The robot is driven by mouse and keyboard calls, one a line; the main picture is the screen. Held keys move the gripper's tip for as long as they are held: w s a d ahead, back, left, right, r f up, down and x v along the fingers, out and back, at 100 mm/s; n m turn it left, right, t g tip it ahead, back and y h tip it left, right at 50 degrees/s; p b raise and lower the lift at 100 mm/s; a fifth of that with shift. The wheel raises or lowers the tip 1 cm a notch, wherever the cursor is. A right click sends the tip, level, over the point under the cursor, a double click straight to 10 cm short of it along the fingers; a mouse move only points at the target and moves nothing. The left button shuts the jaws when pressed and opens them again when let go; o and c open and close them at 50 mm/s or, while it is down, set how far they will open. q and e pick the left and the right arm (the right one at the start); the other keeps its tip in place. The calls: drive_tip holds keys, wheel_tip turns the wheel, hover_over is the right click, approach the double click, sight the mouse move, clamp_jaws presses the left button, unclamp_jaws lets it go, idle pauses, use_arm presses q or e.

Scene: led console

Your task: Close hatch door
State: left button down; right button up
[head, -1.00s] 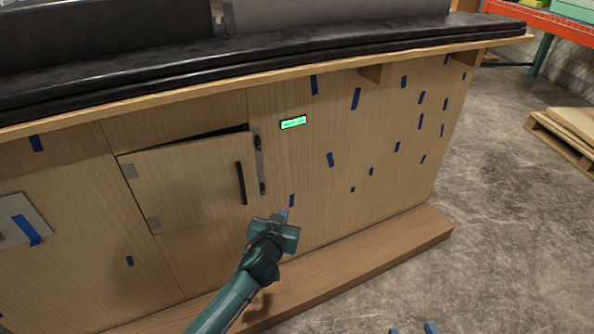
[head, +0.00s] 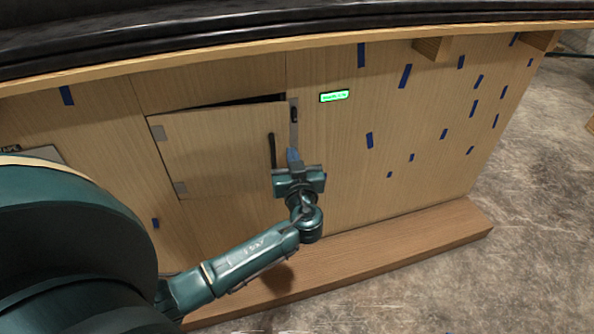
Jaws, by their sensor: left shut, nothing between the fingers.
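The wooden hatch door (head: 222,150) is set in the console front, with hinges on its left edge and a black vertical handle (head: 272,151) near its right edge. It stands slightly ajar, with a dark gap along its top. A metal latch plate (head: 294,125) is on the frame beside its right edge. My left gripper (head: 293,155) is shut and empty at the door's lower right, just right of the handle's lower end. I cannot tell whether it touches the door. The gripper hides the door's lower right corner. My right gripper is not in view.
A lit green display (head: 334,96) is on the panel right of the door. A black countertop (head: 250,40) overhangs above. A wooden base step (head: 400,244) runs along the floor. The concrete floor at right is clear.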

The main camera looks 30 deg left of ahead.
sight(288, 136)
use_arm(q)
drive_tip(key=shift+x, duration=2.75)
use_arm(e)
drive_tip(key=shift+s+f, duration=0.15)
use_arm(q)
drive_tip(key=shift+w+f+b, duration=0.1)
drive_tip(key=shift+f+b, duration=0.05)
drive_tip(key=shift+b, duration=0.15)
drive_tip(key=w+a+n+g+y+b, duration=0.1)
drive_tip(key=w+b, duration=0.1)
drive_tip(key=b, duration=0.1)
drive_tip(key=shift+w+a, duration=0.1)
drive_tip(key=shift+a, duration=0.3)
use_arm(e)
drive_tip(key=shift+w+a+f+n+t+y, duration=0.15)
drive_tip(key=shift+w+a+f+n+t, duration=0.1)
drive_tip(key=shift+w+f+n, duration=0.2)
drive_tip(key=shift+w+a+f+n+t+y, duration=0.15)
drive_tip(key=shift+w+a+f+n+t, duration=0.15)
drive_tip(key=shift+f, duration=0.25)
